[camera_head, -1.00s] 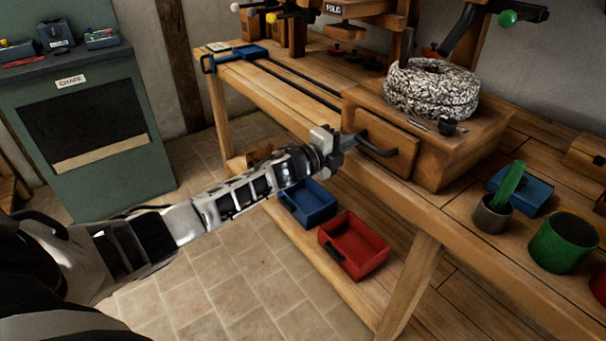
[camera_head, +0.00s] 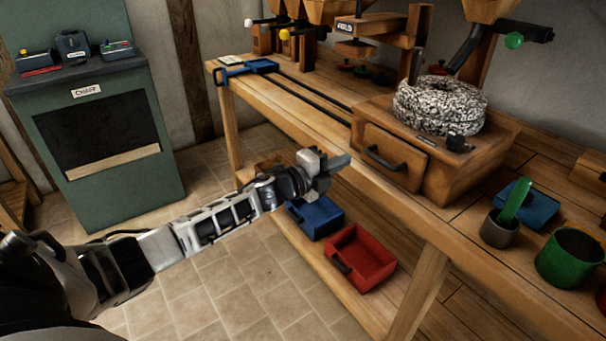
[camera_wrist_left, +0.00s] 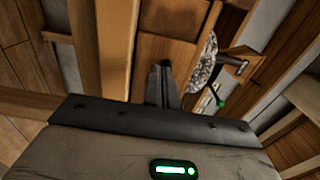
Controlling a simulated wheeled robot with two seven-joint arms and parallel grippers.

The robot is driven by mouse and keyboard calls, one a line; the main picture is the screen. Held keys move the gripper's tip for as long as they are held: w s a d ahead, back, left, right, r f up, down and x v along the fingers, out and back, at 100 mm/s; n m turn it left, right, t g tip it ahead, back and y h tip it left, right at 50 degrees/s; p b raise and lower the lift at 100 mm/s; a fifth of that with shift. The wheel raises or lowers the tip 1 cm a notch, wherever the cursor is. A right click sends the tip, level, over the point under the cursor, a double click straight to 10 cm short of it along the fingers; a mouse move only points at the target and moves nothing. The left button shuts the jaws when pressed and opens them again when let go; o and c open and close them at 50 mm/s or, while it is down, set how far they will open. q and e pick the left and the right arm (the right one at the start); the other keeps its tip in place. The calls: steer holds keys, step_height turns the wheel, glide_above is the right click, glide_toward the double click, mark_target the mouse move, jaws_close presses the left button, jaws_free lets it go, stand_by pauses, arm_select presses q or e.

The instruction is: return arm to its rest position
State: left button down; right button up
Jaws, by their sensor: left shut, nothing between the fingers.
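My left gripper (camera_head: 328,169) is shut and empty. It hangs in front of the workbench (camera_head: 300,98), apart from the wooden drawer box (camera_head: 450,178) and its dark handle (camera_head: 384,158). The drawer is closed or nearly so. In the left wrist view my shut fingers (camera_wrist_left: 162,88) point toward brown wooden surfaces, with part of the speckled millstone (camera_wrist_left: 203,65) to their right. My left arm reaches in from the lower left. My right gripper is not in view.
Below the gripper, a blue bin (camera_head: 316,217) and a red bin (camera_head: 362,258) sit on the lower shelf. The millstone (camera_head: 438,104) rests on the drawer box. A green pot (camera_head: 568,258) and grey cup (camera_head: 499,229) stand at right.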

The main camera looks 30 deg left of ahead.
arm_select(q)
steer(key=v, duration=0.7)
steer(key=shift+s+f, duration=0.25)
steer(key=shift+s, duration=0.1)
steer(key=s+d+f+n+g+y, duration=0.1)
steer(key=s+d+f+n+g, duration=0.1)
steer(key=s+d+f+n, duration=0.3)
steer(key=s+d+f+n+g+y, duration=0.1)
steer(key=s+d+f+n, duration=0.4)
steer(key=s, duration=0.6)
steer(key=s+d+f+n+g+y, duration=0.1)
steer(key=s+d+f+n+g, duration=0.2)
steer(key=s+d+f+n, duration=0.2)
steer(key=s+d+n, duration=0.3)
steer(key=n, duration=0.2)
steer(key=shift+f, duration=0.3)
steer(key=shift+a, duration=0.1)
